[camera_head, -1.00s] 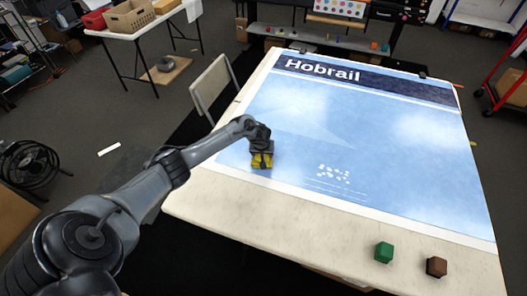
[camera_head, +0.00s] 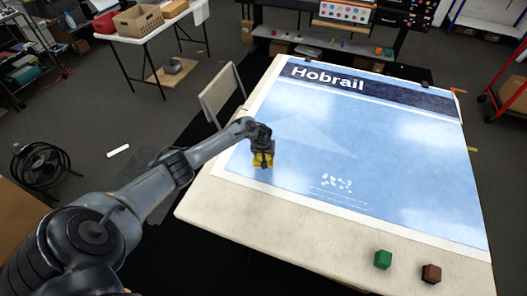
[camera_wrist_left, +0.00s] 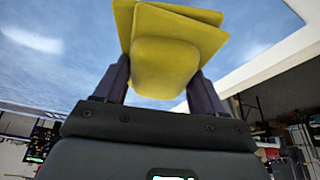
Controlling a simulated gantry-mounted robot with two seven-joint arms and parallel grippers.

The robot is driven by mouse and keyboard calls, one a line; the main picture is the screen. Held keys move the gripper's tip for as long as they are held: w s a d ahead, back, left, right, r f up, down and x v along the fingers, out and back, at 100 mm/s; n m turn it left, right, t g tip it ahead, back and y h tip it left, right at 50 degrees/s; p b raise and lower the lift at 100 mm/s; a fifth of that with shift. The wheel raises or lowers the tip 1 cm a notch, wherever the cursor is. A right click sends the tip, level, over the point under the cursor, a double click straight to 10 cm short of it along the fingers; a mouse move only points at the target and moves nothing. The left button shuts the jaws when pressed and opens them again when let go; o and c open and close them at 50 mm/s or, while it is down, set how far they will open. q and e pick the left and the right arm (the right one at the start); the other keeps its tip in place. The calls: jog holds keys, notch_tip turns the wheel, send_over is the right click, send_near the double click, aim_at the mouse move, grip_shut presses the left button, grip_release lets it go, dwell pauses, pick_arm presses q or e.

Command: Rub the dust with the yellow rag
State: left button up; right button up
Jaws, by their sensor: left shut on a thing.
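My left gripper (camera_head: 262,157) is shut on the yellow rag (camera_head: 264,162), over the left front part of the blue Hobrail sheet (camera_head: 400,165). In the left wrist view the rag (camera_wrist_left: 168,50) is a folded yellow pad between the two fingers, its layers spread at the far end. I cannot tell whether the rag touches the sheet. A cluster of white specks (camera_head: 337,183), possibly the dust, lies on the sheet to the right of the rag and nearer the front edge. My right gripper is not in view.
The sheet lies on a pale table (camera_head: 270,224). A green cube (camera_head: 383,259) and a brown cube (camera_head: 431,274) stand at the front right. A chair (camera_head: 224,95) is against the left side. The sheet's middle is clear.

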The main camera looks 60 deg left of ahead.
pick_arm(q)
jog(key=shift+r+p, duration=1)
jog(key=shift+r, duration=0.15)
